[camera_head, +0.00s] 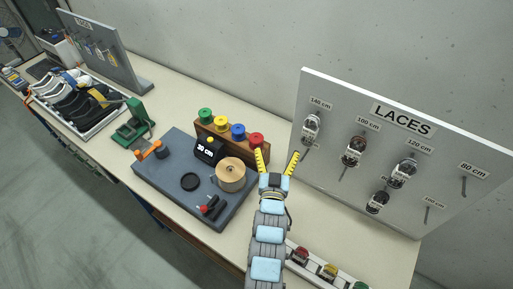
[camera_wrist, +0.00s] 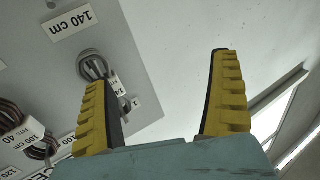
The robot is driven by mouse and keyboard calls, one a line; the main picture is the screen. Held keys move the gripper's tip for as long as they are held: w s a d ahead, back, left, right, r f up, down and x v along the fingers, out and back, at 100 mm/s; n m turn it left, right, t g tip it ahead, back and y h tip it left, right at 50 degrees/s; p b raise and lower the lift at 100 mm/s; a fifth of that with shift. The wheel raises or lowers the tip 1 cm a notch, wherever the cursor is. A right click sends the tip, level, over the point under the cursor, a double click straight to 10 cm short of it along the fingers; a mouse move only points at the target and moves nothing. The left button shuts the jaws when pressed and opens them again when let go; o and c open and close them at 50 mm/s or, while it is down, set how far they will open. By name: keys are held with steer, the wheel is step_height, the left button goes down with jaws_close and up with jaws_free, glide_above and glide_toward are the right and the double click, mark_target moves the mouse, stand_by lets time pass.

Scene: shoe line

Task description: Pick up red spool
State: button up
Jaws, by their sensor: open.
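The red spool (camera_head: 256,140) sits at the right end of a wooden rack (camera_head: 226,142) on the bench, beside blue (camera_head: 238,131), yellow (camera_head: 221,124) and green (camera_head: 205,115) spools. My gripper (camera_head: 277,160) is open and empty, just right of the red spool in the head view, with its yellow fingers pointing up. In the wrist view my gripper (camera_wrist: 163,100) is spread wide with nothing between the fingers. The red spool does not show in the wrist view.
A grey lace board (camera_head: 335,104) stands right of my gripper, with hanging laces; it also fills the left of the wrist view (camera_wrist: 110,55). A grey base (camera_head: 157,178) with a wooden roll (camera_head: 230,177) and a black 30 cm box (camera_head: 207,150) lies left. Small coloured items (camera_head: 329,271) sit front right.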

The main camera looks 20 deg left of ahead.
mark_target(256, 145)
steer(key=a+f+n+g+b, duration=0.2)
steer(key=a+f+g+b, duration=0.25)
steer(key=a+f, duration=0.35)
steer(key=shift+g+y, duration=0.3)
steer(key=shift+g, duration=0.05)
steer(key=shift+d+f+p+x, duration=0.2)
steer(key=shift+f+p+x, duration=0.05)
steer(key=shift+x, duration=1.45)
steer(key=shift+d+f+p+x, duration=0.2)
steer(key=shift+f+x, duration=0.05)
steer(key=shift+x, duration=1.5)
steer(key=shift+d+f+p+x, duration=0.2)
steer(key=shift+f+p+x, duration=0.1)
steer(key=shift+x, duration=1.4)
steer(key=shift+w+a+f, duration=0.15)
steer(key=shift+w+f, duration=0.1)
steer(key=shift+w, duration=0.15)
steer(key=shift+d+x, duration=0.1)
steer(key=shift+x, duration=0.6)
steer(key=shift+d+x, duration=0.15)
steer(key=shift+x, duration=1.8)
steer(key=shift+f, duration=0.1)
steer(key=c, duration=1.3)
